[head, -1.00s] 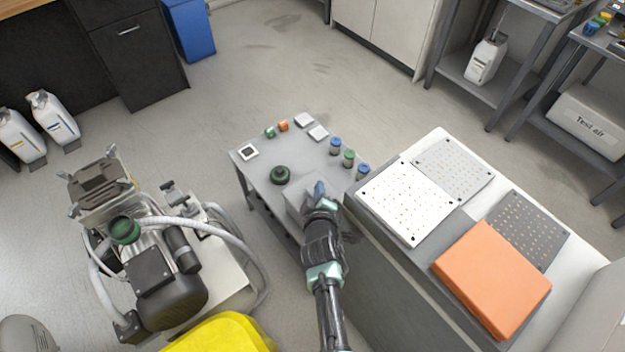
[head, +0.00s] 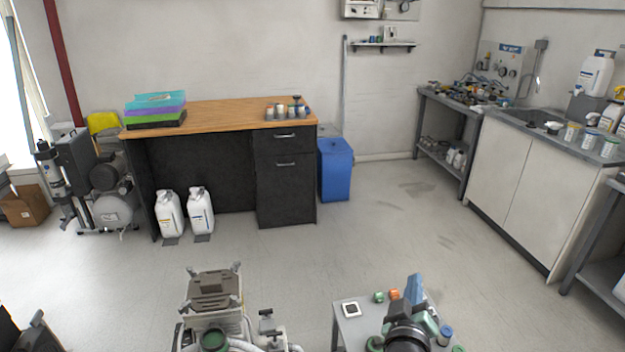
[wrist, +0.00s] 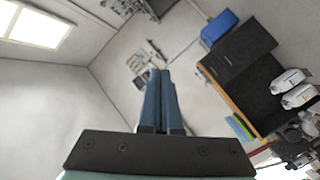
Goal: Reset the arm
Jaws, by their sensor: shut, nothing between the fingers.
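My gripper (head: 414,287) shows at the bottom right of the head view, raised in front of the small grey table. In the wrist view its two blue fingers (wrist: 160,95) lie together with nothing between them. The wrist camera looks out across the room at the wall, the desk and part of the ceiling. My arm hides part of the small table (head: 347,328).
The small table carries a white square with a dark centre (head: 351,310), small green and orange parts and capped bottles. A desk (head: 215,112), blue bin (head: 335,170) and sink cabinet (head: 530,185) stand behind. The floor between is clear.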

